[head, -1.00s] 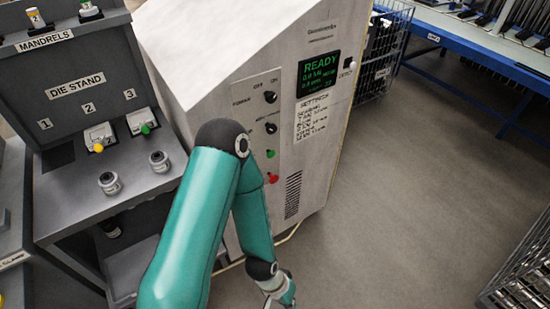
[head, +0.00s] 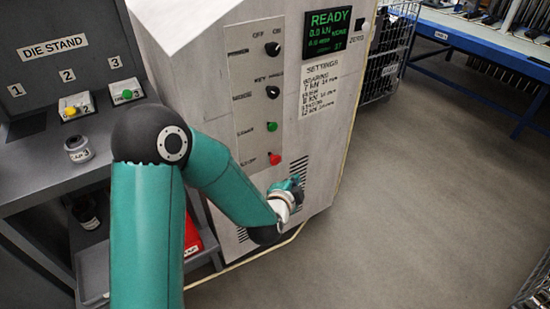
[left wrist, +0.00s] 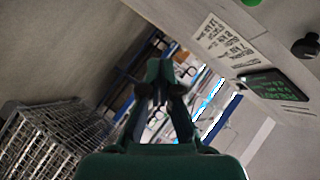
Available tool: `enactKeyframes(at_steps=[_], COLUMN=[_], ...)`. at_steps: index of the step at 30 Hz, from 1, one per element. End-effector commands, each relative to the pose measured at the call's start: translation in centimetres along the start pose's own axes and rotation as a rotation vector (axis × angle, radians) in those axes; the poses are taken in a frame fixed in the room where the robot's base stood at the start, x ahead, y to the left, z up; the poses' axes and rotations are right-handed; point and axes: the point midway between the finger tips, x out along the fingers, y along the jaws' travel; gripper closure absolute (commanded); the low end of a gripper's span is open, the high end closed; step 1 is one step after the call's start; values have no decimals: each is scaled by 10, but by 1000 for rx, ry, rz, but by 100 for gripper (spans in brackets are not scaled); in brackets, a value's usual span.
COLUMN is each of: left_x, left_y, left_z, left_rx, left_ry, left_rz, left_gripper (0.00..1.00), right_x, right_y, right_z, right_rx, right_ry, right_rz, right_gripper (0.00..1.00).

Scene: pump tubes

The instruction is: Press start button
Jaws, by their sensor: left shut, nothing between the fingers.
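A green button (head: 271,126) sits on the control panel (head: 246,140) of the grey machine, above a red button (head: 274,158). Their small labels are hard to read. My left gripper (head: 297,184) is shut and empty in front of the vent slots, below and a little right of the red button, apart from both buttons. In the left wrist view, its closed fingers (left wrist: 160,88) point towards the background, and a green button (left wrist: 251,2) is cut by the top edge. The machine's screen (head: 332,31) reads READY. My right gripper is not in view.
Black knobs (head: 272,48) sit above the green button. A die stand (head: 30,130) with yellow and green knobs is at the left. A wire basket (left wrist: 55,140) shows in the left wrist view.

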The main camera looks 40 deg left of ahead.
Motion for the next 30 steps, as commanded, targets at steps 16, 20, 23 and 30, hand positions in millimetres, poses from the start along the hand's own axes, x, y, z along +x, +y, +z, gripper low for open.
enactKeyframes(at_steps=[16, 20, 23, 30], left_x=[-3, -3, -1, 23], left_y=[-71, -70, -71, -79], left_z=[20, 20, 20, 22], left_rx=[362, 361, 361, 360], left_ry=[-95, -95, -95, -95], left_rz=[-344, -343, -342, -342], left_gripper=[100, 100, 100, 100], right_x=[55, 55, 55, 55], right_y=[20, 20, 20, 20], right_z=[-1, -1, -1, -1], right_rx=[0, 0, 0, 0], right_ry=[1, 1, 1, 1], right_rz=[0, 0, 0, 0], right_gripper=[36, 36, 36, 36])
